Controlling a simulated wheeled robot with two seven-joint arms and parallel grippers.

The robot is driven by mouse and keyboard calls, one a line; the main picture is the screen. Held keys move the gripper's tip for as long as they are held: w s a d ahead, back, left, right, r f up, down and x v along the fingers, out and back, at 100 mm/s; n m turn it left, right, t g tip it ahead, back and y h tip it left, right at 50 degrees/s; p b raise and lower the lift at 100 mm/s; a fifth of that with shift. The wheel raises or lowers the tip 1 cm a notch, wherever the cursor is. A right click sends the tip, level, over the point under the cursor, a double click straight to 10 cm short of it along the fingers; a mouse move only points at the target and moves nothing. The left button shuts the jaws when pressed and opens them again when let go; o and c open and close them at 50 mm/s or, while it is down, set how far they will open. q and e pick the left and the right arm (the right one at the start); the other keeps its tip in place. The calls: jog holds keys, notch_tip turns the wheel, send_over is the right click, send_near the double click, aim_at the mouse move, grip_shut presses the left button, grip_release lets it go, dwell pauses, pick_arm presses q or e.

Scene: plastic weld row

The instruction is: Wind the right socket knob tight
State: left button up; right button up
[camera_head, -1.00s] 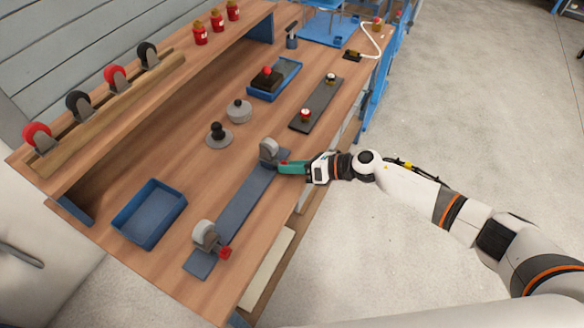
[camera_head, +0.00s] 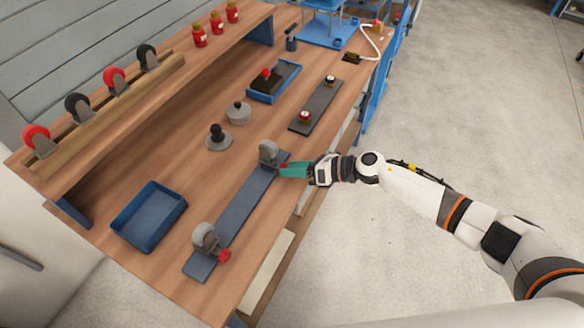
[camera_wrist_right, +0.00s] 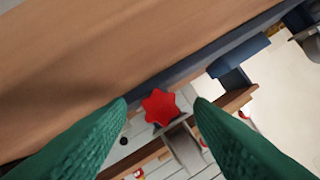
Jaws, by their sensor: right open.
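The right socket (camera_head: 268,151) is a grey rounded holder at the far end of a long blue-grey plate (camera_head: 240,208). Its red knob (camera_head: 284,167) is mostly hidden behind my green fingers in the head view. My right gripper (camera_head: 291,169) is at this knob, coming from the right. In the right wrist view the star-shaped red knob (camera_wrist_right: 160,107) shows between the tips of my open gripper (camera_wrist_right: 161,104), with a gap on each side. The left socket (camera_head: 205,238), with its red knob (camera_head: 225,255), is at the near end. My left gripper is not in view.
A blue tray (camera_head: 121,229) lies left of the plate. Two grey round parts (camera_head: 238,113) (camera_head: 218,140) stand behind it. A dark strip with buttons (camera_head: 316,108) and another blue tray (camera_head: 290,89) lie farther back. Casters stand on the shelf (camera_head: 150,91). Bare wood surrounds the plate.

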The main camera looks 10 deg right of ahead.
jog(key=b+v, duration=0.2)
jog(key=v, duration=0.9)
jog(key=shift+s, duration=0.1)
